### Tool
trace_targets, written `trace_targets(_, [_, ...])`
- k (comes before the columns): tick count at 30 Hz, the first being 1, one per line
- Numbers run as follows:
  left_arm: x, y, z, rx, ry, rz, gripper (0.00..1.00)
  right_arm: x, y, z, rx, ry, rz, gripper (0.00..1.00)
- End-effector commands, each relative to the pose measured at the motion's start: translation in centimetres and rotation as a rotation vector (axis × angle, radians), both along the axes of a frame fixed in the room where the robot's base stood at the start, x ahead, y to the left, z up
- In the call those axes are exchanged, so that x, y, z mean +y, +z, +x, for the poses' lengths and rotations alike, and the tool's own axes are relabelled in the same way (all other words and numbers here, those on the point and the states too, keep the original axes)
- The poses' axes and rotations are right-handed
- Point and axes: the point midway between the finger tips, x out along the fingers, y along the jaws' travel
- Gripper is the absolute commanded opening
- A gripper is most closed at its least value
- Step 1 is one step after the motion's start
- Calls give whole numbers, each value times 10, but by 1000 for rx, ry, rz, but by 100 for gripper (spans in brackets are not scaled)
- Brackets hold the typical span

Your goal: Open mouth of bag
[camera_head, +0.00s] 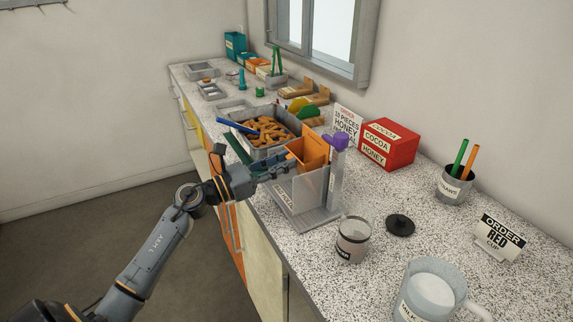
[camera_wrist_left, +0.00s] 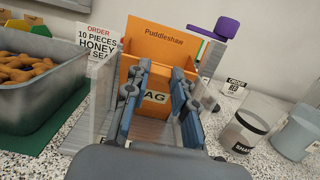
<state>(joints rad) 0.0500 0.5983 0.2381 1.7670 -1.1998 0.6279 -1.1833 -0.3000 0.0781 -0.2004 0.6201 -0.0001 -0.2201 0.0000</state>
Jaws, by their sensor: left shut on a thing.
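The orange paper bag (camera_head: 314,148) stands upright in a clear-sided holder (camera_head: 308,190) on the counter. In the left wrist view the bag (camera_wrist_left: 164,40) carries the word "Puddleshaw" on its taller back panel, and a lower front panel stands before it. My left gripper (camera_head: 280,169) reaches in from the left at the bag's front. In the wrist view its two fingers (camera_wrist_left: 161,78) are shut on the bag's front part; the exact contact is hard to see. My right gripper is not in view.
A metal tray of peanut-shaped pastries (camera_head: 262,132) stands behind the bag. A purple-topped post (camera_head: 337,152) rises by the holder. A shaker cup (camera_head: 353,240), black lid (camera_head: 400,225), milk jug (camera_head: 432,293) and red box (camera_head: 388,145) stand to the right.

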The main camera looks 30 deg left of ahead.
Motion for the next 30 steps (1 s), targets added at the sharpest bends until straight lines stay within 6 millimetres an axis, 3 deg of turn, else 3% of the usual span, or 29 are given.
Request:
trace_targets(1, [-2, -10, -1, 19, -6, 6, 0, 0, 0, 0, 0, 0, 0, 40])
trace_targets(6, [-3, -11, -1, 21, -8, 6, 0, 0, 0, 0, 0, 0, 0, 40])
trace_targets(7, [-3, -11, 0, 21, -8, 7, 27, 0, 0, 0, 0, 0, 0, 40])
trace_targets(10, [-3, -10, 0, 19, -8, 5, 47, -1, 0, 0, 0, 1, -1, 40])
trace_targets(11, [-3, -9, 0, 18, -8, 6, 49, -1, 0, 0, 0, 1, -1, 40])
trace_targets(22, [1, -6, -4, 11, -3, 3, 49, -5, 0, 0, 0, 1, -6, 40])
trace_targets(30, [24, -14, -43, 14, -3, 3, 49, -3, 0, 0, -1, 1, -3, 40])
